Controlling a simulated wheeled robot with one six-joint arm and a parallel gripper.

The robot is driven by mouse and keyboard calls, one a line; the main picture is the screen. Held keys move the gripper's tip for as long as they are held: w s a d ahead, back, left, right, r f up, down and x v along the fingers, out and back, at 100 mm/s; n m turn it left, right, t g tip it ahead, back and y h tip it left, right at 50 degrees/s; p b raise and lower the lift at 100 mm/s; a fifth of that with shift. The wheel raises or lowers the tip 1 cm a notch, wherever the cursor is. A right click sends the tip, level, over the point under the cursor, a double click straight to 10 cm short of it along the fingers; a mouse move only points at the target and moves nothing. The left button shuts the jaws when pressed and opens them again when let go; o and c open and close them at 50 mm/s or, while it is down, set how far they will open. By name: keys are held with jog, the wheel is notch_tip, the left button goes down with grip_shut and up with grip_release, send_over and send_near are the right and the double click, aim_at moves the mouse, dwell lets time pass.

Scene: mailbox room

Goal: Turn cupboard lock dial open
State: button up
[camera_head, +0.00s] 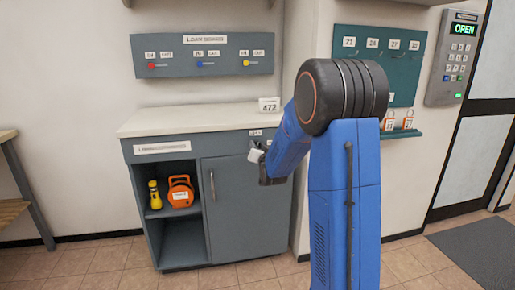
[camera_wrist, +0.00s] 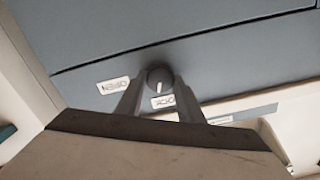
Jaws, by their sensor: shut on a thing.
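The cupboard (camera_head: 220,150) is a grey cabinet with a pale top. Its lock dial (camera_wrist: 160,74) is a small dark round knob with a white pointer mark, seen in the wrist view. The pointer aims at the LOCK label (camera_wrist: 163,102). The OPEN label (camera_wrist: 113,85) sits to the left of the dial. My gripper (camera_wrist: 160,82) is shut on the dial, with one finger at each side. In the head view my gripper (camera_head: 258,157) is at the cupboard's upper right front and hides the dial. The cupboard door (camera_head: 245,205) is shut.
A yellow flashlight (camera_head: 155,195) and an orange reel (camera_head: 181,191) stand in the open compartment left of the door. A small sign (camera_head: 269,104) stands on the cupboard top. A keypad (camera_head: 457,58) reading OPEN is on the right wall. Floor in front is clear.

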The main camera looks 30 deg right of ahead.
jog(key=m, duration=0.6)
jog(key=shift+d+f, duration=0.1)
jog(key=m, duration=0.7)
jog(key=shift+d+f, duration=0.1)
jog(key=shift+f, duration=0.05)
jog(key=shift+s+m, duration=0.1)
jog(key=shift+m, duration=0.2)
jog(key=o, duration=1)
jog(key=shift+o, duration=0.2)
jog(key=v, duration=1.7)
jog(key=shift+s, duration=0.2)
